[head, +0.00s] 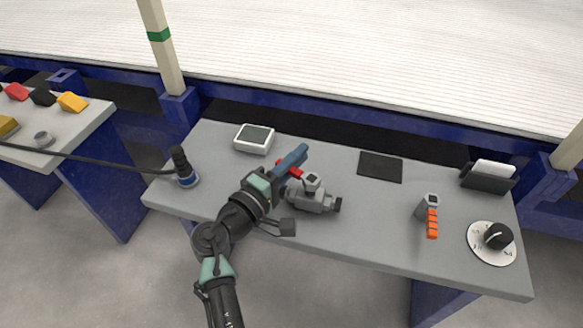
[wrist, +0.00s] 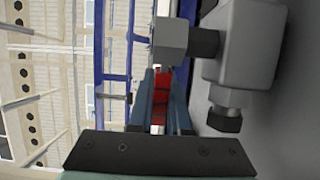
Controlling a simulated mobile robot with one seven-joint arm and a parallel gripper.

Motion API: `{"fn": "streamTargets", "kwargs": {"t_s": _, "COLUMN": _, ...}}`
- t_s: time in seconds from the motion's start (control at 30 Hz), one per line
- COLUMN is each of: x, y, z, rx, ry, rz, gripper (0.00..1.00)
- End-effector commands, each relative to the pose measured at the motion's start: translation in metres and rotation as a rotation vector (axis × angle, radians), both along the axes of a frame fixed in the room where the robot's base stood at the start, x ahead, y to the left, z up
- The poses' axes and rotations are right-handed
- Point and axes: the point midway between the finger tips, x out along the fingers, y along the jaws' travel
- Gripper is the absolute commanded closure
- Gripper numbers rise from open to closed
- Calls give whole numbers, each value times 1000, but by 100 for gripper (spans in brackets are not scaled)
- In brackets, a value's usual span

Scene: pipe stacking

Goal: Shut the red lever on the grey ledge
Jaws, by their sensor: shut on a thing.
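The red lever (head: 283,166) belongs to a grey valve (head: 312,200) on the grey ledge (head: 360,225). My gripper (head: 292,161) is over the lever, left of and behind the valve body. In the wrist view the red lever (wrist: 160,88) lies between the two blue-grey fingers, and the gripper (wrist: 163,85) is shut on it. The valve's grey body (wrist: 250,45) fills the upper right of that view, close to the fingers. The fingers hide much of the lever in the head view.
A small valve with an orange handle (head: 432,223) and a round dial (head: 492,243) stand at the right. A dark pad (head: 380,167), a white-framed box (head: 254,139) and a card holder (head: 488,177) lie along the back. A black cabled plug (head: 183,168) stands at the left.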

Motion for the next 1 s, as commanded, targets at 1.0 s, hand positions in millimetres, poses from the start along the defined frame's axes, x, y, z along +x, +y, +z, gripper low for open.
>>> {"fn": "streamTargets", "kwargs": {"t_s": 1.0, "x": 4, "y": -18, "z": 0, "rx": 0, "ry": 1, "rz": -304, "gripper": 100}}
